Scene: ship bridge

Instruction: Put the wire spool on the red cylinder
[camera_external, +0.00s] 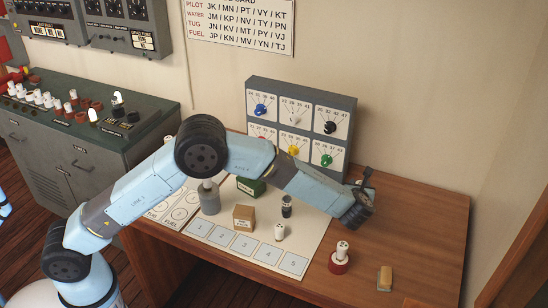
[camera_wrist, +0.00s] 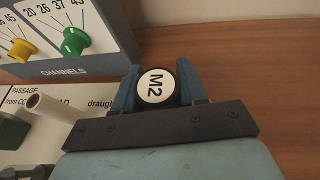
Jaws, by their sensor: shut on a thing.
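My gripper (camera_external: 352,214) is above the desk, right of the mat. In the external view, my gripper hides the held piece. A short red cylinder (camera_external: 339,267) stands on the bare wood below and left of my gripper, with a narrower white cylinder (camera_external: 342,249) upright on it. The red cylinder does not show in the wrist view.
The mat bears a grey cylinder (camera_external: 209,199), a green box (camera_external: 250,186), a cardboard box (camera_external: 243,217), a black cylinder (camera_external: 287,206) and a white cylinder (camera_external: 279,232). A tan block (camera_external: 385,278) lies front right. The knob panel (camera_external: 301,119) stands behind.

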